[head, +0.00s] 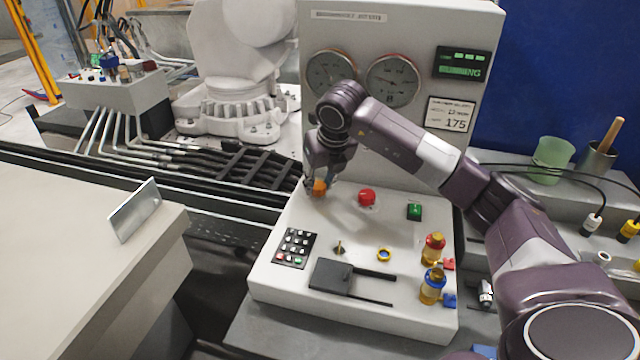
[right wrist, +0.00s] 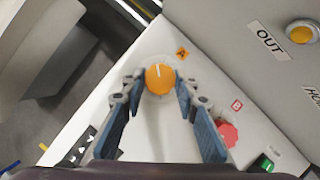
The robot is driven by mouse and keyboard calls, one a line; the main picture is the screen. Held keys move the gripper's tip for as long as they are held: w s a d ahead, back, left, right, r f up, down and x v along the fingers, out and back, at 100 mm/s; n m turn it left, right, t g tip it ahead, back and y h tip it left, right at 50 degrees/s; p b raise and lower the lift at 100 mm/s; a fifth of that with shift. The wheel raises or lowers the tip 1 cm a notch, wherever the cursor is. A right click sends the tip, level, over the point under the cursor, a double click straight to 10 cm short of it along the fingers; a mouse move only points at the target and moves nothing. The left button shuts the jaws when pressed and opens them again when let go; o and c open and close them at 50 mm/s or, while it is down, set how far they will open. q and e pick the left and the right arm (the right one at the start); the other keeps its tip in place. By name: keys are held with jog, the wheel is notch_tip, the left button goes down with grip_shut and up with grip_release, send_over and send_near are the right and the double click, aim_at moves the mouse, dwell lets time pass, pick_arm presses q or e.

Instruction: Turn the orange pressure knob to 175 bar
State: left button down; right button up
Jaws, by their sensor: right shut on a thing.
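The orange pressure knob (head: 319,187) sits at the back left of the sloped control panel. It also shows in the right wrist view (right wrist: 160,79), with a white pointer line near its top and an orange "A" label beside it. My right gripper (head: 318,180) is over the knob, its fingers on both sides and shut on it. Two round gauges, the left (head: 331,73) and the right (head: 392,80), stand on the upright panel; my arm partly covers the left one. A card (head: 450,114) reads 175. My left gripper is not in view.
A red button (head: 367,197) and a green button (head: 414,211) lie right of the knob. A keypad (head: 295,247), a small key switch and red and blue capped fittings are nearer. A green cup (head: 552,159) stands on the right bench. A grey table (head: 60,240) is at left.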

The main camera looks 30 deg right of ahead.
jog(key=m, duration=0.2)
jog(key=m+h, duration=0.1)
jog(key=m, duration=0.1)
jog(key=m+g+h+b, duration=0.1)
jog(key=m, duration=0.1)
jog(key=shift+w+a+r, duration=0.1)
jog(key=shift+w+a, duration=0.1)
jog(key=shift+a, duration=0.05)
jog(key=m+g, duration=0.1)
jog(key=m, duration=0.1)
jog(key=m+h, duration=0.1)
jog(key=m, duration=0.2)
jog(key=shift+w+g, duration=0.1)
jog(key=shift+g, duration=0.3)
jog(key=m+g, duration=0.1)
jog(key=m, duration=0.1)
jog(key=shift+w+r+m+h, duration=0.1)
jog(key=shift+r+m+h, duration=0.05)
jog(key=shift+m+h, duration=0.25)
jog(key=m+g+p, duration=0.1)
jog(key=m+p, duration=0.1)
jog(key=m, duration=0.2)
jog(key=shift+w+g, duration=0.15)
jog(key=shift+g, duration=0.25)
jog(key=shift+w+m+g+y, duration=0.1)
jog(key=shift+m+g+y, duration=0.25)
jog(key=shift+m, duration=1.05)
jog(key=shift+m+g+y, duration=0.15)
jog(key=shift+m+g, duration=0.3)
jog(key=shift+m, duration=0.95)
